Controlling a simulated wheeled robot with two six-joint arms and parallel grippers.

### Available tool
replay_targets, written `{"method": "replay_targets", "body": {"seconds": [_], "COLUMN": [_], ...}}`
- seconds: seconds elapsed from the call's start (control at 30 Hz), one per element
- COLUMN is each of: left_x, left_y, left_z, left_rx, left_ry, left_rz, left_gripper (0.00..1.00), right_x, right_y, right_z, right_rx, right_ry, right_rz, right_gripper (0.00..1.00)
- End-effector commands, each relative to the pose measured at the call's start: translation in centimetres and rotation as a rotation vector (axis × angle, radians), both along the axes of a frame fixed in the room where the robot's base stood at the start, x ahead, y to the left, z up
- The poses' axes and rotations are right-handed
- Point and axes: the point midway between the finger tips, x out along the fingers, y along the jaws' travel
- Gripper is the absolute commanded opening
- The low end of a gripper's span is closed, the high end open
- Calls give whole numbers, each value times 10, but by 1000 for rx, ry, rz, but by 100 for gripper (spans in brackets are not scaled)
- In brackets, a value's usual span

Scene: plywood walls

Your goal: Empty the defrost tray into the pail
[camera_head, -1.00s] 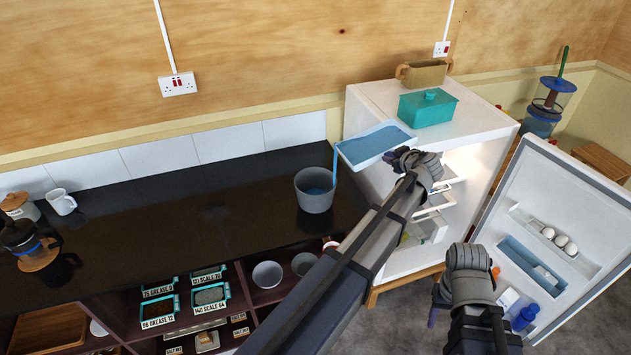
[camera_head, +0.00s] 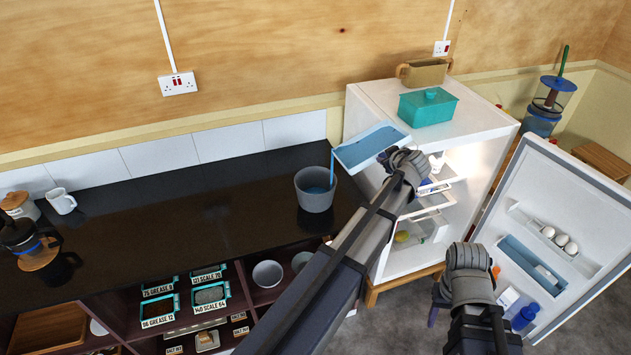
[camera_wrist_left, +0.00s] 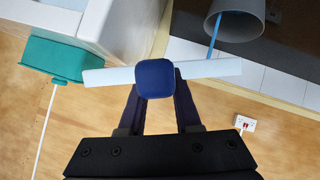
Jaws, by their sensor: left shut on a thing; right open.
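The defrost tray (camera_head: 352,155) is a shallow pale-blue tray, tilted, with its left end above the pail. A thin stream of blue water (camera_head: 332,170) runs from its left corner into the grey pail (camera_head: 315,198), which stands upright on the black counter and has water inside. My left gripper (camera_head: 400,162) is shut on the tray at its right end. In the left wrist view the tray (camera_wrist_left: 215,69) shows edge-on, with the pail (camera_wrist_left: 235,22) beyond it. My right gripper (camera_head: 467,262) is open and empty, apart from everything, in front of the open fridge door.
The white fridge (camera_head: 375,100) stands open at the right, with a teal box (camera_head: 428,107) and a tan container (camera_head: 424,72) on top. Its door (camera_head: 560,205) hangs open with eggs and bottles.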

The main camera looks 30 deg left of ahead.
Motion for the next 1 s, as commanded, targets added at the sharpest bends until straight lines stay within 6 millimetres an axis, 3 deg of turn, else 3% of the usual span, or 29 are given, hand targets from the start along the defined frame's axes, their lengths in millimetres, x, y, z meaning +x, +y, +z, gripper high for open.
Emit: {"method": "replay_targets", "body": {"seconds": [0.6,1.0], "left_x": [-5,-8], "left_y": [12,21], "left_z": [-8,-33], "left_rx": [-63,-104], "left_ry": [-23,-38], "left_rz": [0,0], "left_gripper": [0,0], "right_x": [0,0], "right_y": [0,0], "right_z": [-4,-28], "right_rx": [0,0], "right_ry": [0,-1], "right_rz": [0,-2], "right_gripper": [50,50]}}
